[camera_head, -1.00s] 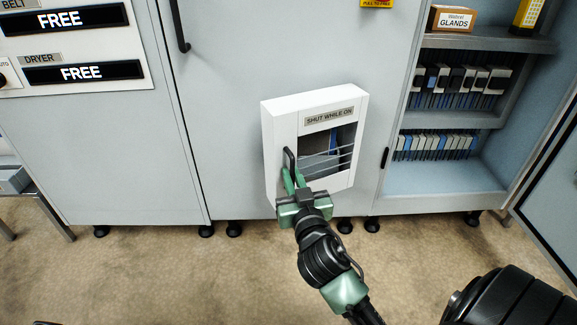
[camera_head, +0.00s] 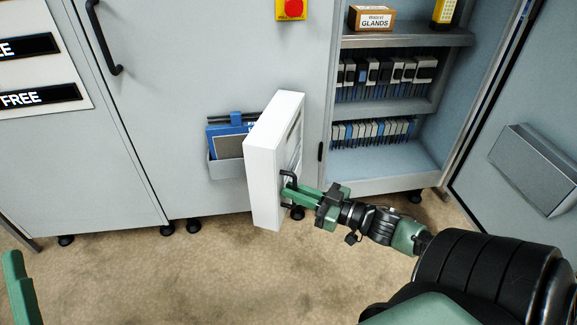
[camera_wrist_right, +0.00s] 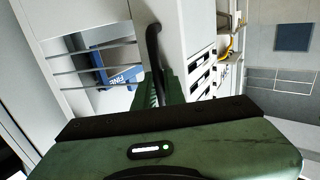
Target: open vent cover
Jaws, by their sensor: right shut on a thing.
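The white vent cover (camera_head: 262,178) stands swung out from the grey cabinet front, its left edge toward me and its labelled face turned right. My right gripper (camera_head: 290,194) is shut on the cover's black handle (camera_head: 289,179). The right wrist view also shows the dark handle (camera_wrist_right: 153,50) at the green fingers (camera_wrist_right: 160,92), beside the cover's thin bars (camera_wrist_right: 90,72). A green part of my left gripper (camera_head: 20,288) shows at the lower left edge; its jaws cannot be made out.
A grey pocket with a blue item (camera_head: 228,138) is exposed on the cabinet left of the cover. Open shelves (camera_head: 390,95) with files stand to the right, with an open cabinet door (camera_head: 520,140) beyond. A red button (camera_head: 290,9) is above. The floor (camera_head: 170,280) in front is clear.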

